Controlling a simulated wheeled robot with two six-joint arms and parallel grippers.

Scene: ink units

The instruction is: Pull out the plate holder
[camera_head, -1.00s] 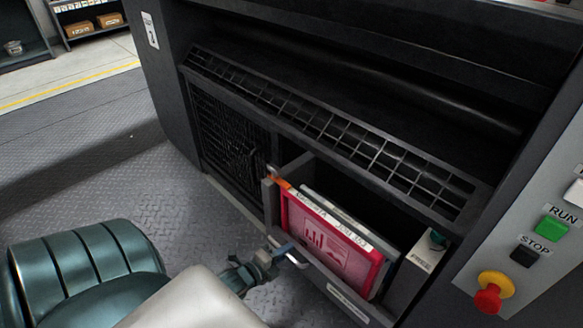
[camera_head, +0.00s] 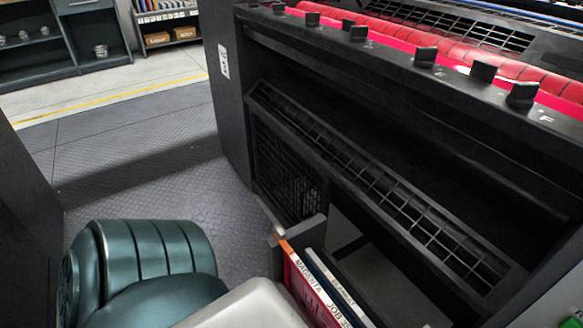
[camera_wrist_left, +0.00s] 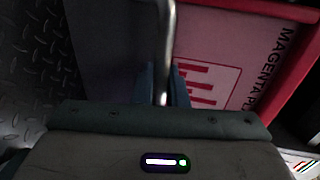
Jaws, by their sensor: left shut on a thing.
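The dark plate holder (camera_head: 306,231) stands out from the front of the machine at the lower middle of the head view. It carries a magenta-framed plate (camera_head: 306,292) labelled "MAGENTA", with another labelled plate (camera_head: 338,285) beside it. In the left wrist view, my left gripper (camera_wrist_left: 165,88) is shut on the silver bar handle (camera_wrist_left: 167,35), with the magenta plate (camera_wrist_left: 225,50) just beyond. In the head view my arm hides this gripper and the handle. My right gripper is in neither view.
The machine's open bay (camera_head: 380,275) shows behind the holder, below a long grille (camera_head: 385,190). Patterned floor (camera_head: 150,190) is clear to the left. A dark block (camera_head: 22,220) stands at the left edge. Shelves (camera_head: 60,40) are far back.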

